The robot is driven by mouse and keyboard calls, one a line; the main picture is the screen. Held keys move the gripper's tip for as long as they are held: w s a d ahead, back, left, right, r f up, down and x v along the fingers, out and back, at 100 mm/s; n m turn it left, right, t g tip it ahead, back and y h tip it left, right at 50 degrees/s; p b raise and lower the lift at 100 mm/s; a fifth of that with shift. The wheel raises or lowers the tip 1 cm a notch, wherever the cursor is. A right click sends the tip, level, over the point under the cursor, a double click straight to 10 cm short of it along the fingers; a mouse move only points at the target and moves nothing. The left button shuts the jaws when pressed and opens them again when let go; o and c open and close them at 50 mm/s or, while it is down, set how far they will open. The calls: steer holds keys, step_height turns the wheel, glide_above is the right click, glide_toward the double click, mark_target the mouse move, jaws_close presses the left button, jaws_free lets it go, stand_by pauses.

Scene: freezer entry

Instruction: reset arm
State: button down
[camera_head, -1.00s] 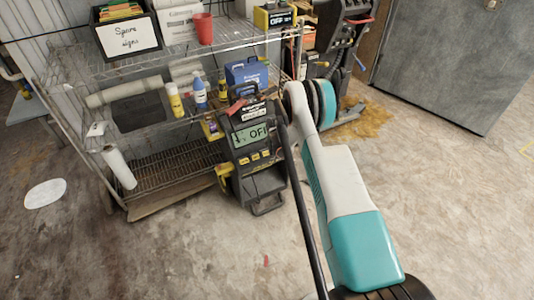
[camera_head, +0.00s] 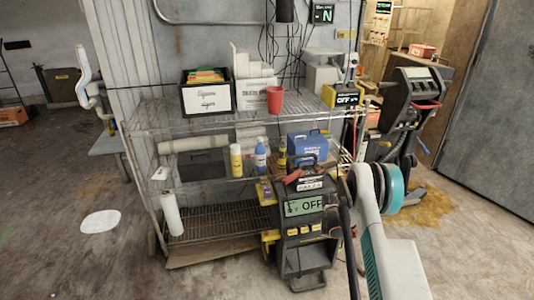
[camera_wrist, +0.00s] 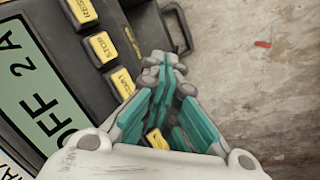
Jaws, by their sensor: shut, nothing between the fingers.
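My gripper (camera_wrist: 163,65) shows in the wrist view with its teal and grey fingers shut and nothing between them. It points over the edge of a dark device with a green display (camera_wrist: 28,95) and yellow buttons marked STOP and START. I cannot tell whether the fingertips touch it. In the head view, this device (camera_head: 305,232) stands upright on the floor in front of the shelf, its display reading OFF. My white and teal arm is at the lower right there, and my gripper cannot be made out.
A wire shelf (camera_head: 215,212) holds a box of signs (camera_head: 207,98), a red cup (camera_head: 275,100), bottles and a blue case (camera_head: 308,147). A black machine (camera_head: 412,100) stands at the right beside a grey door (camera_head: 497,110). Floor at the left is open, with a white disc (camera_head: 100,221).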

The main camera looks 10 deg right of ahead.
steer(key=s+a+r+m+t, duration=0.15)
steer(key=a+r, duration=0.25)
steer(key=r, duration=1.1)
steer(key=s+a+r+m, duration=0.2)
steer(key=a+r, duration=0.2)
steer(key=r, duration=1.2)
steer(key=s+a+r+m+t, duration=0.1)
steer(key=s+a+r, duration=0.2)
steer(key=s+r, duration=0.3)
steer(key=s+a+r+m, duration=0.1)
steer(key=s+a+r, duration=0.3)
steer(key=r, duration=0.3)
steer(key=s+a+r+m, duration=0.1)
steer(key=s+a, duration=0.1)
steer(key=s, duration=0.7)
steer(key=s+a+r+m+t+y, duration=0.1)
steer(key=s+a+m, duration=0.1)
steer(key=s, duration=0.7)
steer(key=s+a+r+m+t, duration=0.1)
steer(key=s+a+r+m, duration=0.1)
steer(key=s, duration=0.7)
steer(key=shift+a+y, duration=0.3)
steer(key=shift+a, duration=0.6)
steer(key=shift+r, duration=0.15)
